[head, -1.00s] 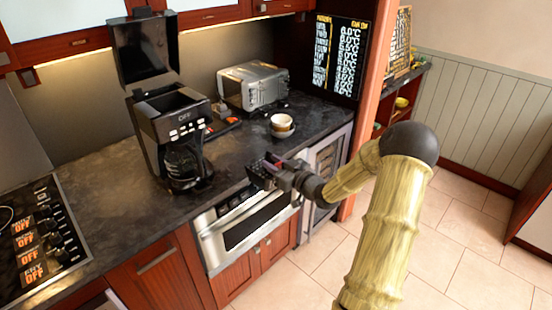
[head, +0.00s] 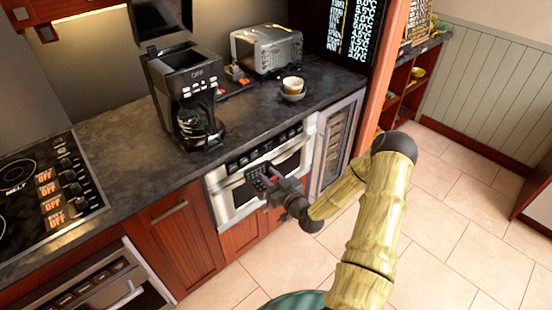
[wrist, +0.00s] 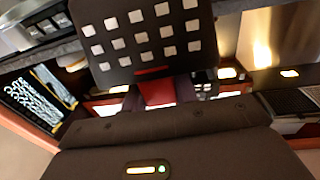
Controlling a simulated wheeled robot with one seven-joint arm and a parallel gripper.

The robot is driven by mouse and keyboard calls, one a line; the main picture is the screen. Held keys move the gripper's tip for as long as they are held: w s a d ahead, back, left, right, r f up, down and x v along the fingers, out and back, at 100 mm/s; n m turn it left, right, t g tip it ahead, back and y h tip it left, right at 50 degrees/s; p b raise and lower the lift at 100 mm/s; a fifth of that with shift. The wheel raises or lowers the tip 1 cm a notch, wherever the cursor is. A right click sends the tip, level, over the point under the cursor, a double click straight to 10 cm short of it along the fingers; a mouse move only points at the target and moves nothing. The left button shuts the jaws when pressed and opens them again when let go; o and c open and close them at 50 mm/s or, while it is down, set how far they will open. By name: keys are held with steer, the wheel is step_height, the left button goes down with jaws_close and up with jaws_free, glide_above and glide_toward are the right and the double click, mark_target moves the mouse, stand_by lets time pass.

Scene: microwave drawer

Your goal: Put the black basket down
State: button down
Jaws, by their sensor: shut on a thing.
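My gripper (head: 274,184) is shut on the black basket (head: 259,178) and holds it up in front of the silver microwave drawer (head: 233,200), below the counter top. In the wrist view, the basket (wrist: 145,36) shows a dark face with rows of square, light holes. A red part (wrist: 157,91) lies between the fingers of my gripper (wrist: 158,98) just below that face. The basket looks tilted. I cannot tell from the head view whether it touches the drawer front.
A coffee maker (head: 183,92) with a glass pot stands on the dark counter (head: 120,135). A toaster (head: 266,48) and a cup on a saucer (head: 292,88) are behind the drawer. A cooktop (head: 50,190) is at left. Some counter between cooktop and coffee maker is clear.

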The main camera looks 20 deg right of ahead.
steer(key=s+a+f+m+h, duration=0.2)
steer(key=s+a+f+h, duration=0.2)
steer(key=s+a+f, duration=0.4)
step_height(320, 180, down, 5)
steer(key=shift+s+a+r+m, duration=0.1)
steer(key=shift+s+a+m, duration=0.3)
steer(key=shift+s, duration=0.25)
steer(key=shift+d, duration=0.1)
